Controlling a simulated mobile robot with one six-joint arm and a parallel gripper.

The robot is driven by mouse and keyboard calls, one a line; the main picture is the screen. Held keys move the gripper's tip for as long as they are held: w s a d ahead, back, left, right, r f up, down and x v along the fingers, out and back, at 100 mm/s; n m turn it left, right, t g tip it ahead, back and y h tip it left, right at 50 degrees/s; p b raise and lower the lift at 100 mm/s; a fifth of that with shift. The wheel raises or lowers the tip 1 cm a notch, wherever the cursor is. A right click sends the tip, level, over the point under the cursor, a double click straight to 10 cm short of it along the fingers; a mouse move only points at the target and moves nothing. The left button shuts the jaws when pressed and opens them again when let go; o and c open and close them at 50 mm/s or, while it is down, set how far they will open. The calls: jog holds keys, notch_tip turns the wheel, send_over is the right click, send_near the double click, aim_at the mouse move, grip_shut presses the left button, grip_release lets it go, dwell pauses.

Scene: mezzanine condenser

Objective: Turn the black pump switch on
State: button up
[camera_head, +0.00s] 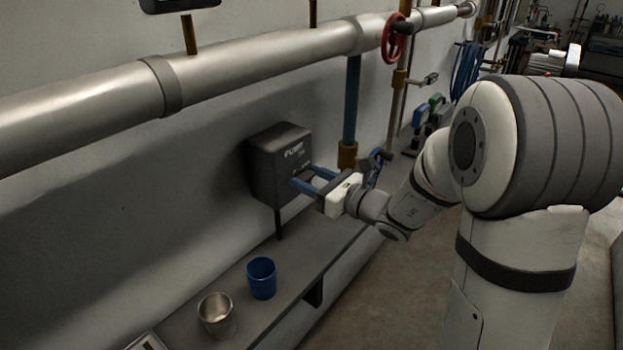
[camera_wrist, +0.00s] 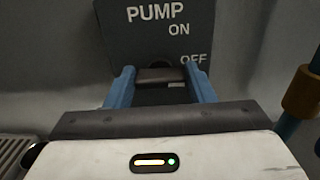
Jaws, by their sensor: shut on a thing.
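The dark grey pump box (camera_head: 272,170) is fixed to the wall under the big pipe. In the wrist view its face (camera_wrist: 150,35) reads PUMP, with ON above OFF at the right. The black switch (camera_wrist: 160,76) shows as a dark block below the lettering, between my blue fingers. My gripper (camera_head: 302,180) is at the front of the box, with one finger on each side of the switch; it also shows in the wrist view (camera_wrist: 160,80). It is shut on the switch. The switch's exact angle is hard to tell, and its lower part is hidden by my gripper.
A blue cup (camera_head: 261,278) and a metal cup (camera_head: 216,315) stand on the ledge (camera_head: 290,262) below the box. A large pipe (camera_head: 255,62) with a red valve wheel (camera_head: 397,38) runs above. A vertical blue and brass pipe (camera_head: 351,110) stands right of the box.

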jog(key=shift+c, duration=0.9)
jog(key=shift+f+b, duration=0.15)
jog(key=shift+b, duration=0.45)
jog(key=shift+f+n+b, duration=0.15)
jog(key=shift+n+b, duration=0.55)
jog(key=shift+b, duration=0.35)
jog(key=n+b, duration=0.4)
jog(key=b, duration=0.5)
jog(key=n+b, duration=0.5)
jog(key=b, duration=0.3)
jog(key=shift+s+a+f+n+b, duration=0.1)
jog(key=shift+s+a+n+b, duration=0.05)
jog(key=shift+n+b, duration=0.65)
jog(key=shift+b, duration=0.35)
jog(key=shift+r, duration=0.25)
